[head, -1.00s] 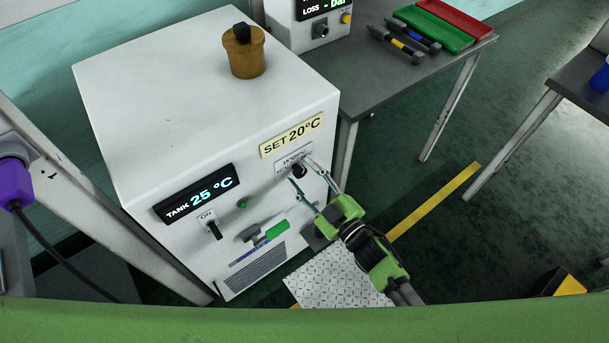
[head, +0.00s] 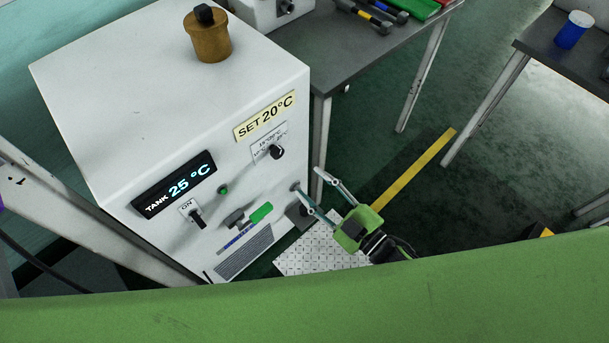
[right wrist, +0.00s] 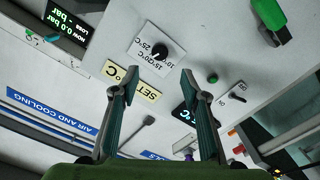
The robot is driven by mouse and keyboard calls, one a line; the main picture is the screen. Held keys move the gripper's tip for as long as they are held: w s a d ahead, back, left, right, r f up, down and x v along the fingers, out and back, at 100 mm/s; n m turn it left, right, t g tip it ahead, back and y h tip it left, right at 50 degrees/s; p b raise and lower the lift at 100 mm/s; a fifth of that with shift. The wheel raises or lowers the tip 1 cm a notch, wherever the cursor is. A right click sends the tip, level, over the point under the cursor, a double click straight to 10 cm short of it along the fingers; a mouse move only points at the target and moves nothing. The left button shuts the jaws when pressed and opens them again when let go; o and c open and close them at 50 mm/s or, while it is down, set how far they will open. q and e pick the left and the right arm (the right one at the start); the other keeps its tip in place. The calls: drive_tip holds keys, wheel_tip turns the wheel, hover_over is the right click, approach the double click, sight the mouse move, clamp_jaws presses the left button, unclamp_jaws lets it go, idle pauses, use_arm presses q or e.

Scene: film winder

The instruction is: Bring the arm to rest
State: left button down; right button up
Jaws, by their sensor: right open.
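My right gripper (head: 309,190) is open and empty, off the right front edge of a white cooling unit (head: 150,80). In the right wrist view its two fingers (right wrist: 158,85) stand apart with nothing between them. The black temperature knob (head: 277,152) is on the unit's front panel, apart from the fingers. It also shows in the right wrist view (right wrist: 160,53). A label above it reads SET 20°C (head: 264,117), and the tank display (head: 174,185) reads 25 °C. My left gripper is not in view.
A black ON switch (head: 197,219), a green button (head: 223,190) and a green-handled valve (head: 260,213) are on the same panel. A brown jar (head: 208,38) stands on top. A grey table (head: 340,50) with tools stands behind right. A blue cup (head: 573,30) is on another table.

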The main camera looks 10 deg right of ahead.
drive_tip(key=shift+s+d, duration=0.1)
idle(0.7)
drive_tip(key=s+d+f+m+g+h, duration=0.2)
drive_tip(key=d+f+h, duration=0.15)
drive_tip(key=f, duration=0.55)
drive_tip(key=s+d+f+m+g+h, duration=0.1)
drive_tip(key=s+d+f+m+h, duration=0.2)
drive_tip(key=f, duration=0.6)
drive_tip(key=s+d+f+m+g+h, duration=0.1)
drive_tip(key=s+d+f+m+g, duration=0.1)
drive_tip(key=d+f, duration=0.5)
drive_tip(key=s+d+f+m+g+h, duration=0.1)
drive_tip(key=s+f+g, duration=0.2)
drive_tip(key=s+f, duration=0.3)
drive_tip(key=s+f+m+g+h, duration=0.1)
drive_tip(key=s+f, duration=0.5)
drive_tip(key=s, duration=0.6)
drive_tip(key=s+d+f+m+g+h, duration=0.1)
drive_tip(key=s+f+g, duration=0.3)
drive_tip(key=s, duration=0.6)
wheel_tip(320, 180, down, 3)
drive_tip(key=shift+d+r+m+g, duration=0.2)
drive_tip(key=shift+d+m+g, duration=0.1)
drive_tip(key=shift+m, duration=0.5)
